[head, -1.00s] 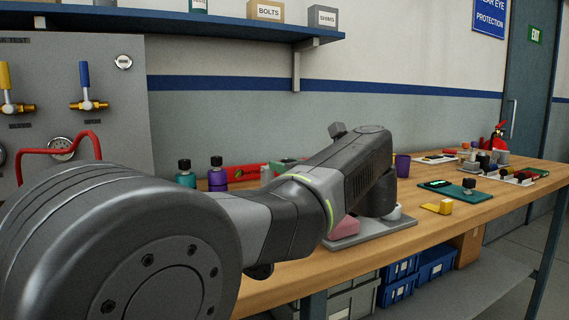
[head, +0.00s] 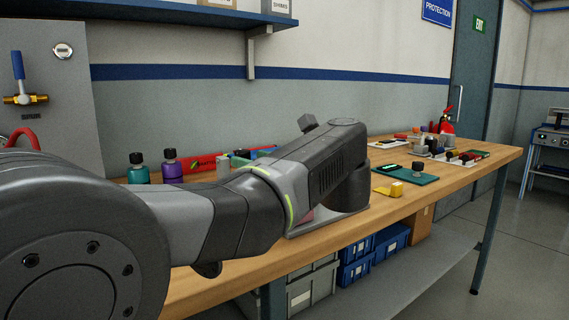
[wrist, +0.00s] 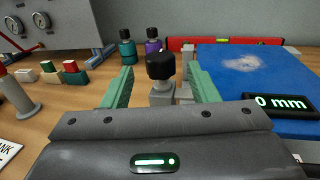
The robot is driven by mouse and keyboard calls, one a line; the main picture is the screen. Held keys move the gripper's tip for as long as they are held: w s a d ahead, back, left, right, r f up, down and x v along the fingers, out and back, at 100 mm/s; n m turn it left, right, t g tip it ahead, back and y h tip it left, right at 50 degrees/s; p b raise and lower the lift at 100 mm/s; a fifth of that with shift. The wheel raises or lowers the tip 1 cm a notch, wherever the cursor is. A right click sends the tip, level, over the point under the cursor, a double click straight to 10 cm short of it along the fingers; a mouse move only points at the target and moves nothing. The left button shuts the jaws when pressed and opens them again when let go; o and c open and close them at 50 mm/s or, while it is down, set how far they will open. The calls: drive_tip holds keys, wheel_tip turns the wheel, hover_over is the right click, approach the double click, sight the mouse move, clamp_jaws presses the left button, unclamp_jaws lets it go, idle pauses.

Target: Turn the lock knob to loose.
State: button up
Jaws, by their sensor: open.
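In the wrist view a black knob (wrist: 161,65) stands upright on a small grey metal post. It is the only knob seen near my gripper, and I cannot read any loose or tight mark on it. My gripper (wrist: 161,78) has its two green fingers apart, one on each side of the knob. Gaps show between the fingers and the knob, so it is not gripped. The knob's lower mount is partly hidden by my gripper body. In the head view my own arm hides the gripper and the knob.
Right of the knob lies a blue pad (wrist: 245,75) with a "0 mm" display (wrist: 280,104). A red level (wrist: 182,44) and two dark-capped bottles (wrist: 127,47) (wrist: 153,47) stand behind. Colored blocks (wrist: 62,72) and a grey post (wrist: 18,98) are left. The wooden bench (head: 440,185) continues right.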

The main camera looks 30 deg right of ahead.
sight(248, 158)
drive_tip(key=p+v, duration=0.2)
drive_tip(key=v, duration=0.7)
drive_tip(key=shift+s+p, duration=0.3)
drive_tip(key=shift+s, duration=0.05)
drive_tip(key=shift+w+d, duration=0.1)
drive_tip(key=b+x, duration=0.3)
drive_tip(key=x, duration=0.8)
drive_tip(key=shift+w+f+b, duration=0.1)
drive_tip(key=shift+w+b, duration=0.2)
drive_tip(key=shift+b, duration=0.1)
drive_tip(key=shift+x, duration=1.05)
drive_tip(key=shift+s, duration=0.1)
